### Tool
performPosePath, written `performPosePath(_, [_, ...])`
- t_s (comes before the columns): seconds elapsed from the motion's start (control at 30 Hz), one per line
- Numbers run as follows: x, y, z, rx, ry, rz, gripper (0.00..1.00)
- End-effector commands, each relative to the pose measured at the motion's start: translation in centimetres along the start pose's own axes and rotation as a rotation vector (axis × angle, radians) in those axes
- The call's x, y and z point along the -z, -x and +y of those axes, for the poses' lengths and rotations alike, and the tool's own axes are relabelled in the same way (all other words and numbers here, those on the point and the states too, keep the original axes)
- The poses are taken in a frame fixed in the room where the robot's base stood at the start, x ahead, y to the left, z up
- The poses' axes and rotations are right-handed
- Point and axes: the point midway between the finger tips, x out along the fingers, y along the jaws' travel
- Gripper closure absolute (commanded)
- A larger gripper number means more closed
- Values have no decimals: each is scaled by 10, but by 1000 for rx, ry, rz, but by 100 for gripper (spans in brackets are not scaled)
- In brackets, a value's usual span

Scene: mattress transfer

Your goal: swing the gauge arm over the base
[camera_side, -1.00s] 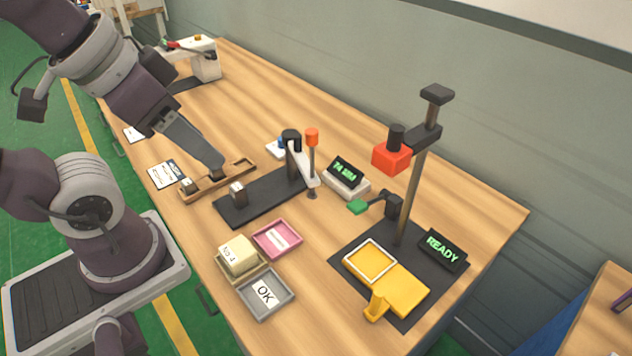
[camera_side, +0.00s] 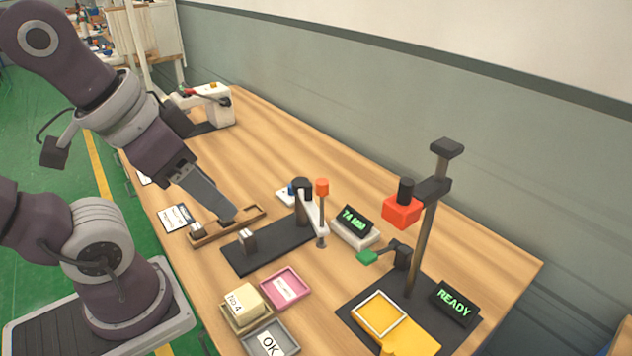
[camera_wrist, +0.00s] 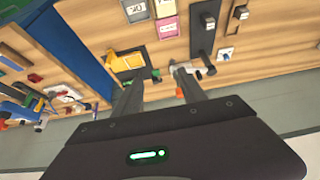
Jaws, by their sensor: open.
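The gauge arm (camera_side: 312,212) is a white bar on a dark post, with an orange knob (camera_side: 322,187) on a thin spindle at its free end. It points toward the lower right, the spindle tip appearing at or just past the right edge of the black base (camera_side: 270,246). A small labelled block (camera_side: 247,239) stands on the base's left part. In the wrist view the gauge arm (camera_wrist: 189,66) shows near the right finger. My gripper (camera_side: 228,215) is over the wooden tray, left of the gauge; its two fingers are apart and empty in the wrist view (camera_wrist: 158,76).
The wooden tray (camera_side: 205,237) lies left of the base. A 74 MM display (camera_side: 354,220) stands right of the gauge. Nearer are a No.4 block (camera_side: 240,300), a pink tray (camera_side: 287,288) and a grey OK tray (camera_side: 287,340). A red-headed press (camera_side: 402,212) stands at right.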

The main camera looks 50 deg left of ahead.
Motion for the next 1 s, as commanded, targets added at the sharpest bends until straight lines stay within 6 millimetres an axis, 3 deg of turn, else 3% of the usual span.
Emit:
performPosePath(0.37, [0, 0, 0, 0, 0, 0, 51])
performPosePath(0.43, [1, 0, 0, 1, 1, -2, 60])
performPosePath(0.57, [35, -7, -8, 20, 29, -70, 60])
performPosePath(0.67, [86, -32, -26, 44, 76, -173, 60])
performPosePath(0.8, [145, -97, -65, 62, 146, -321, 60])
performPosePath(0.9, [165, -148, -94, 64, 190, -403, 60])
performPosePath(1.0, [172, -186, -114, 62, 219, -458, 60])
